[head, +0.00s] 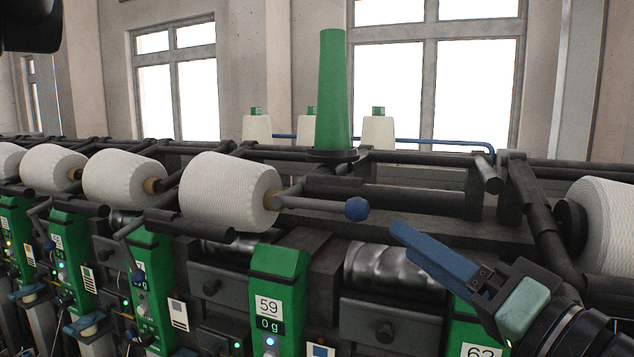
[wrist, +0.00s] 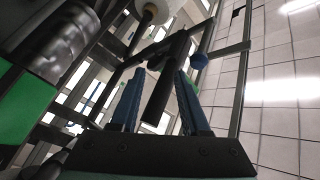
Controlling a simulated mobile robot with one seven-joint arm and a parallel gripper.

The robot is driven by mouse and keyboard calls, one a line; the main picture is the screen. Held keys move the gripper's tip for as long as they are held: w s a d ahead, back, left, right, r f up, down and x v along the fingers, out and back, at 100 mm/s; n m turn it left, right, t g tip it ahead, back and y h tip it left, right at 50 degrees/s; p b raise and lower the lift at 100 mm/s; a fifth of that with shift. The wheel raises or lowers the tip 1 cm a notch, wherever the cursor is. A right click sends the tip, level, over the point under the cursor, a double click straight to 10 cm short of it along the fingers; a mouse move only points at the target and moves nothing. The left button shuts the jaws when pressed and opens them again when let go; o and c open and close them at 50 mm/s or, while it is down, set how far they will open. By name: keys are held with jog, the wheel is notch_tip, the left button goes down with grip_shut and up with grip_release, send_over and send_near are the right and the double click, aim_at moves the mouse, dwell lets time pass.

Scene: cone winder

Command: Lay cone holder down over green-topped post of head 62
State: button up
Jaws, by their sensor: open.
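The cone holder of head 62 seems to be the dark, empty bar (head: 395,196) lying raised behind the drum, with a grey lever and blue ball knob (head: 357,208) at its left. The green-topped post (head: 468,318) of head 62 stands at lower right, partly hidden by my gripper. My gripper (head: 402,232) is open, its blue fingers pointing up and left, right of and slightly below the knob. In the wrist view a dark bar (wrist: 165,90) appears between the open fingers, with the knob (wrist: 198,62) beyond. I cannot tell whether anything touches.
A metal drum (head: 390,268) lies below the holder. The head 59 post (head: 278,295) and its white cone (head: 230,192) are to the left. Another cone (head: 608,228) is at right. A tall green cone tube (head: 331,90) stands behind. There is open space above the rail.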

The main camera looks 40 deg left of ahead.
aim_at(318, 200)
jog(key=s+r+n+g+y+p, duration=0.1)
jog(key=s+r+n+g+y, duration=0.1)
jog(key=s+g, duration=0.35)
jog(key=shift+g, duration=0.55)
jog(key=a+p, duration=0.1)
jog(key=a, duration=0.2)
jog(key=w+a+r+p, duration=0.1)
jog(key=a, duration=0.3)
jog(key=w+a+r+p, duration=0.1)
jog(key=a+p, duration=0.1)
jog(key=a, duration=0.2)
jog(key=shift+w+r, duration=0.25)
jog(key=shift+w+a, duration=0.1)
jog(key=shift+a, duration=0.4)
grip_shut()
